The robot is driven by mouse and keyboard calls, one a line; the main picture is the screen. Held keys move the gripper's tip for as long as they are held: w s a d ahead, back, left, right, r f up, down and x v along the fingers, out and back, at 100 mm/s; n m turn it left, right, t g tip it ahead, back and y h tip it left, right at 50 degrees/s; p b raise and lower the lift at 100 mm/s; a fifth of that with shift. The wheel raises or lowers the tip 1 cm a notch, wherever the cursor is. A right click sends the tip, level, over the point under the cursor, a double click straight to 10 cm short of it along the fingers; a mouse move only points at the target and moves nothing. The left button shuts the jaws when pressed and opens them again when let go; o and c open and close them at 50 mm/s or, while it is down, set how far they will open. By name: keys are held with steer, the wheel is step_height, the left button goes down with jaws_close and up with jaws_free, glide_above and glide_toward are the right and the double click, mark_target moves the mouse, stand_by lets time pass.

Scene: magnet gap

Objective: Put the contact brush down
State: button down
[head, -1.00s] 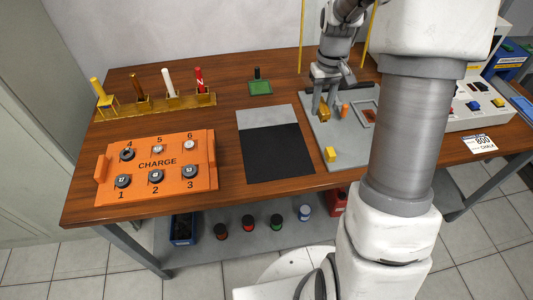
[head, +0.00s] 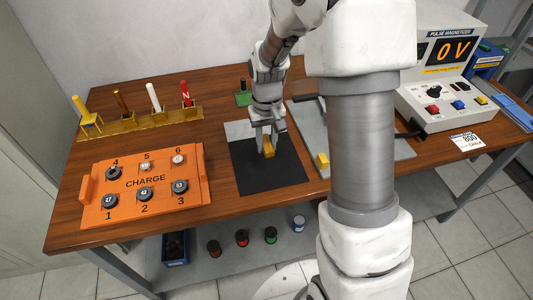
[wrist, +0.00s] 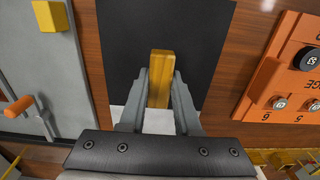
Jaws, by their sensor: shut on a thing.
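My gripper (head: 264,137) is shut on a brass-yellow block, which I take to be the contact brush (head: 269,150). In the wrist view the brush (wrist: 160,78) sticks out between the two grey fingers (wrist: 159,95). The brush is over the dark mat (head: 265,181), near where the black part meets its grey strip (head: 239,130). I cannot tell whether the brush touches the mat. The black part of the mat also fills the middle of the wrist view (wrist: 118,50).
Left of the mat is the orange CHARGE tray (head: 145,209) with several round pieces. Right of it is a grey plate (head: 375,148) with a yellow block (head: 322,160).

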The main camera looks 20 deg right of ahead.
mark_target(267, 153)
steer(key=shift+f+b, duration=0.35)
steer(key=shift+f, duration=1.65)
steer(key=shift+f, duration=0.15)
steer(key=c, duration=0.6)
jaws_free()
